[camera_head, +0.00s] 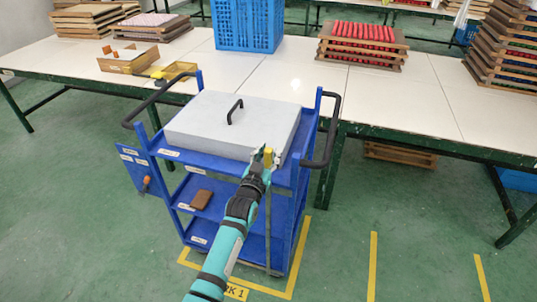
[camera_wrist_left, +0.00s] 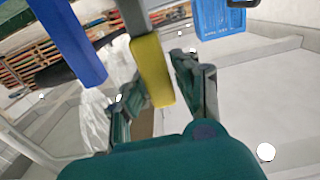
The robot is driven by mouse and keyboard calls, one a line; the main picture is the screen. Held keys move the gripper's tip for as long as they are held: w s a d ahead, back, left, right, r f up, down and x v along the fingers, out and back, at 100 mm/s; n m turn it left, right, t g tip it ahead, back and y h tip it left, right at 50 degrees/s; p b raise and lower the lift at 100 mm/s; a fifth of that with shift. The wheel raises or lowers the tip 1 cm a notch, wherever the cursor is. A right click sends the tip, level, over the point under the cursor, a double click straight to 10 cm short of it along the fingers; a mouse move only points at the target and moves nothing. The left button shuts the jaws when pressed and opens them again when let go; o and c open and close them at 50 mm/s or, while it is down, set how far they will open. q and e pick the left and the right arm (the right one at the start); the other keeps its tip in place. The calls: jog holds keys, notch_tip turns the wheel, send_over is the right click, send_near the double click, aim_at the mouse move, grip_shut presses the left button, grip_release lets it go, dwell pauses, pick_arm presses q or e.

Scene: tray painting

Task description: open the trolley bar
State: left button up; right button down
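The blue trolley (camera_head: 225,150) stands in front of the tables. A thin upright bar (camera_head: 268,215) runs down its front near the right corner, with a yellow end piece (camera_head: 268,157) at the top. My left gripper (camera_head: 264,157) is at this yellow end. In the left wrist view the yellow piece (camera_wrist_left: 152,72) on a grey bar (camera_wrist_left: 134,18) lies between the spread fingers of my left gripper (camera_wrist_left: 155,95). The fingers look open, and whether either one touches the piece I cannot tell. My right gripper is not in view.
A grey box with a black handle (camera_head: 225,125) sits on the trolley's top shelf. A brown block (camera_head: 201,199) lies on the middle shelf. White tables (camera_head: 400,100) hold stacked wooden trays (camera_head: 360,55) and a blue crate (camera_head: 246,25). Green floor at lower right is clear.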

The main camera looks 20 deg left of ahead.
pick_arm(q)
jog(key=shift+o, duration=1.2)
jog(key=s, duration=1.2)
jog(key=shift+a, duration=0.2)
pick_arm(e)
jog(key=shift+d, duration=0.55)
